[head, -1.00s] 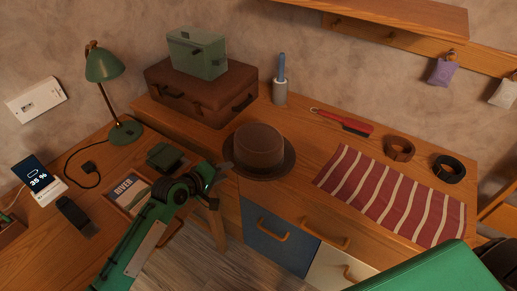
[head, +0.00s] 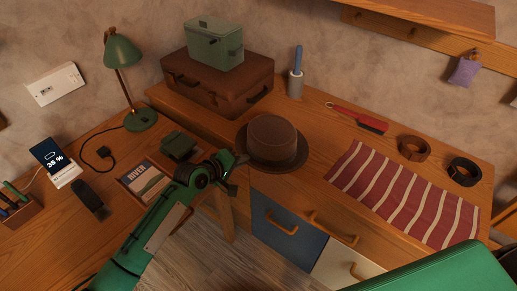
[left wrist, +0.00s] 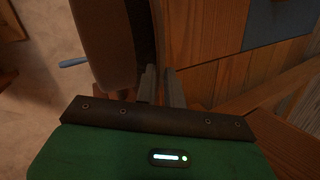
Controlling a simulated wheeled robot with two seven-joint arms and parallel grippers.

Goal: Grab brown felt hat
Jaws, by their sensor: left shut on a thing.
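The brown felt hat (head: 272,140) sits crown up on the wooden dresser top, near its front edge and left of the striped cloth. My left gripper (head: 236,170) is at the left front side of its brim. In the left wrist view the hat (left wrist: 105,45) fills the upper left, and its dark brim runs down to the fingers. The left gripper's fingers (left wrist: 162,88) are shut on the brim there. My right gripper is not in view.
Behind the hat are a brown suitcase (head: 218,85) with a green case (head: 214,45) on top, and a lint roller (head: 296,82). A red-handled brush (head: 360,118), two rolled belts (head: 414,148) and a striped cloth (head: 400,195) lie to the right. A lamp (head: 121,52) stands left.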

